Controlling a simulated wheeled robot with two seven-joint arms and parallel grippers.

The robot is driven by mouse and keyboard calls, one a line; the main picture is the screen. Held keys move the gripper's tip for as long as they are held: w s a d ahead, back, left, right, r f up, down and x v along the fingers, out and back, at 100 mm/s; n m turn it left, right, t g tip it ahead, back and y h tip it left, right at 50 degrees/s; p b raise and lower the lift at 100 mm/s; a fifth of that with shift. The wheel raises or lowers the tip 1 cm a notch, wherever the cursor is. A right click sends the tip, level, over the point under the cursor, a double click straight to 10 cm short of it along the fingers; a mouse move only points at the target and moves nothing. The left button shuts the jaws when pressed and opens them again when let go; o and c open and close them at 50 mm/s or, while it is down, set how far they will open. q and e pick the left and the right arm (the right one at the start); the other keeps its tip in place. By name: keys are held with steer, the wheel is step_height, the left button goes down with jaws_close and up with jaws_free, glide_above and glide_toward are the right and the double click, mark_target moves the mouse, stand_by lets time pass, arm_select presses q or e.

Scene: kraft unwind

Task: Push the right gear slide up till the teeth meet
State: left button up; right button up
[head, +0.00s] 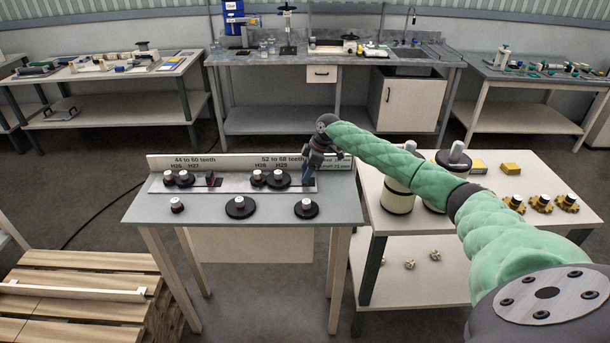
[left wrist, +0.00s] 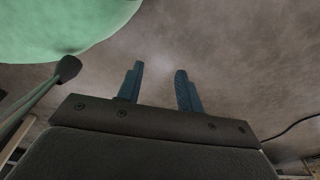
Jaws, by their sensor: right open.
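A long metal plate (head: 235,186) lies along the back of the grey table (head: 270,212). On its right half, under the "52 to 68 teeth" label, two dark gears with white hubs sit close together: a left one (head: 258,178) and a right one (head: 279,178). I cannot tell whether their teeth touch. My right gripper (head: 306,176) is open, pointing down at the plate's right end, just right of the right gear. The right slide's block is not distinguishable behind the gripper. My left gripper (left wrist: 160,90) shows in the left wrist view, fingers apart and empty, over bare floor.
The plate's left half holds another gear pair (head: 177,179) and a dark block (head: 210,178). Loose gears (head: 240,208) lie along the table front. A label board (head: 230,162) stands behind the plate. A white side table (head: 390,228) with large canisters stands at right.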

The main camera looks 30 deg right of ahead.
steer(key=b+v, duration=0.1)
steer(key=v, duration=0.3)
steer(key=shift+r+b, duration=0.15)
steer(key=shift+b, duration=0.25)
arm_select(q)
steer(key=w+d+r, duration=0.2)
steer(key=w+r, duration=0.2)
steer(key=shift+w+d+r, duration=0.25)
steer(key=shift+w, duration=0.15)
arm_select(e)
steer(key=shift+v, duration=1)
